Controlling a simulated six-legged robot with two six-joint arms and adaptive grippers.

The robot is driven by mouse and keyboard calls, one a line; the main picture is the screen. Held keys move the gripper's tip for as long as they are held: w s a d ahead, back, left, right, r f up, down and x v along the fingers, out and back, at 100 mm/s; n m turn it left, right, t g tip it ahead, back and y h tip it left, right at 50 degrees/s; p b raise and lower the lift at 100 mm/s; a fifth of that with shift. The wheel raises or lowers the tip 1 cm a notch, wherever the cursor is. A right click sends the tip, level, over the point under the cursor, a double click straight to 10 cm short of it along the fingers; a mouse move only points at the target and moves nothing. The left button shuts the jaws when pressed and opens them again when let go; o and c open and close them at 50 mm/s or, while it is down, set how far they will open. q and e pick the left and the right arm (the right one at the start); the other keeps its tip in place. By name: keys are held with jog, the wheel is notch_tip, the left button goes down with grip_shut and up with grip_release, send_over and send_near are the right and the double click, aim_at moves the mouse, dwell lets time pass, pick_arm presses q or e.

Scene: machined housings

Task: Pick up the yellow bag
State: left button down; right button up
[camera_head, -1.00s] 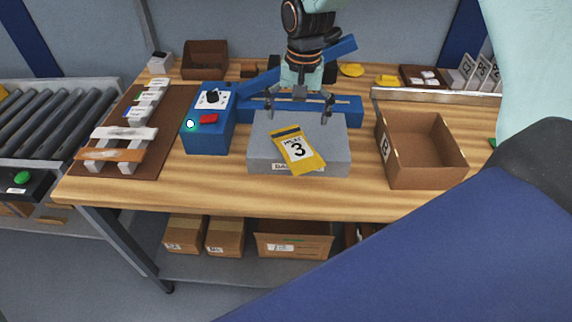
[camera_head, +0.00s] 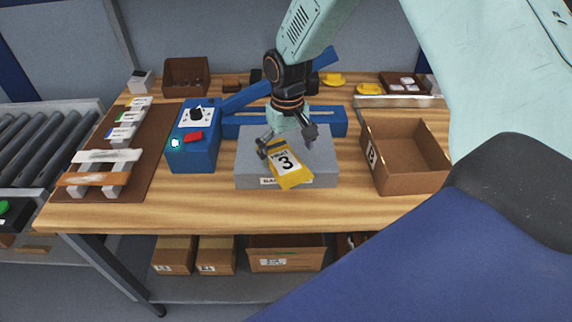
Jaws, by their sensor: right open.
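The yellow bag (camera_head: 289,167) has a white label with a black 3. It lies on the front part of the grey block (camera_head: 246,165) and hangs a little over its front edge. My right gripper (camera_head: 284,147) points down over the block at the bag's far end. Its two fingers are spread, one at the bag's left and one at its upper right. I cannot tell whether they touch the bag. The gripper hides part of the block behind it. My left gripper is not in view.
A blue control box (camera_head: 193,150) stands left of the grey block, with a blue bar (camera_head: 330,121) behind it. An open cardboard box (camera_head: 409,181) is on the right. A brown board (camera_head: 150,165) with pale pieces lies at left. The wooden table's front (camera_head: 200,212) is clear.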

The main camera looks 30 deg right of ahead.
jog(key=shift+s+a+f, duration=0.1)
jog(key=shift+s+f, duration=0.15)
jog(key=shift+f, duration=0.5)
jog(key=shift+w+a+f, duration=0.15)
jog(key=shift+w+a, duration=0.1)
jog(key=shift+a, duration=0.05)
jog(key=shift+d, duration=0.2)
jog(key=c, duration=0.3)
jog(key=shift+s, duration=0.2)
jog(key=c, duration=0.3)
jog(key=shift+a, duration=0.15)
jog(key=c, duration=0.3)
jog(key=shift+w, duration=0.1)
jog(key=c, duration=0.4)
jog(key=shift+o, duration=0.2)
